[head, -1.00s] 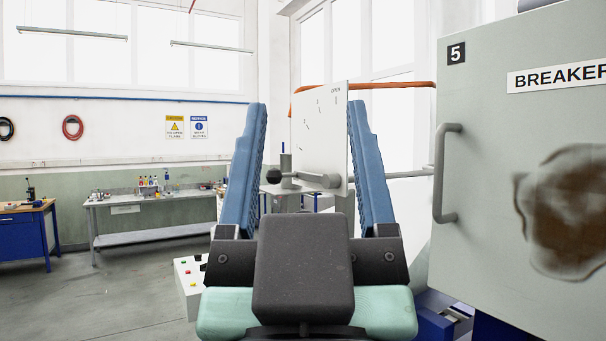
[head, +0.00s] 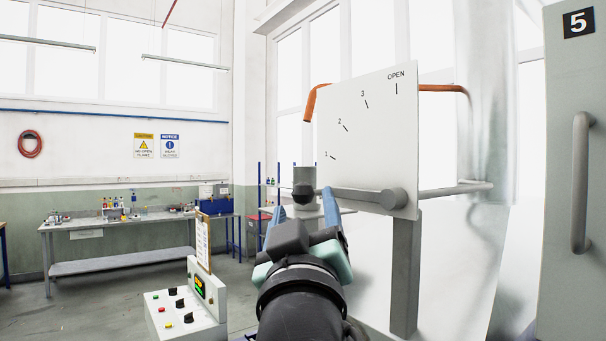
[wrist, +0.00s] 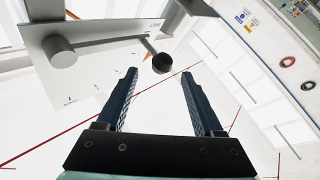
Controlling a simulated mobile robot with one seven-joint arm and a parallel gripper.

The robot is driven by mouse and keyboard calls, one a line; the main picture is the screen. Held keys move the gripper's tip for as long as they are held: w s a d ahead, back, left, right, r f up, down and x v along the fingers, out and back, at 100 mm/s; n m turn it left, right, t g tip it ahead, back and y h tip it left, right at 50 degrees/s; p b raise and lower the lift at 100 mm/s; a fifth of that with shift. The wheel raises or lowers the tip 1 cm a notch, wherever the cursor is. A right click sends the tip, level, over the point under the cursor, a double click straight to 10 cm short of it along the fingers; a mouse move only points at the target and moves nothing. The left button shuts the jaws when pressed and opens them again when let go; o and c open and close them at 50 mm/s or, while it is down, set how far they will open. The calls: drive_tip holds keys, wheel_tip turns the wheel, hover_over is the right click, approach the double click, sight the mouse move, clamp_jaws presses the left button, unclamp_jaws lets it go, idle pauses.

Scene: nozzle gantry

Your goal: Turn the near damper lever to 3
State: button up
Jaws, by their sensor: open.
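The damper lever (head: 352,194) is a grey rod with a dark ball knob (head: 304,193), pivoting on a grey hub (head: 394,198) at the lower right of a white dial plate (head: 365,140). The plate is marked 1, 2, 3 and OPEN. The lever points left, nearly level, a little below the 1 mark. My gripper (head: 303,212) is open and empty, its blue fingers reaching towards the knob. In the wrist view the knob (wrist: 162,63) appears between and just beyond the open fingertips (wrist: 158,75); I see no contact. My wrist hides part of the fingers in the head view.
A grey post (head: 404,275) carries the plate, beside a large metal duct (head: 485,100). A grey cabinet with a handle (head: 580,180) stands close on the right. A control box (head: 185,310) is at lower left. Open floor lies further left, before a workbench (head: 120,222).

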sight(302, 185)
drive_tip(key=p+x, duration=0.3)
drive_tip(key=x, duration=0.4)
drive_tip(key=shift+w+a+r, duration=0.1)
drive_tip(key=shift+w+r, duration=0.05)
drive_tip(key=shift+w, duration=0.05)
drive_tip(key=shift+w+r, duration=0.15)
drive_tip(key=shift+w, duration=0.6)
clamp_jaws()
idle(0.5)
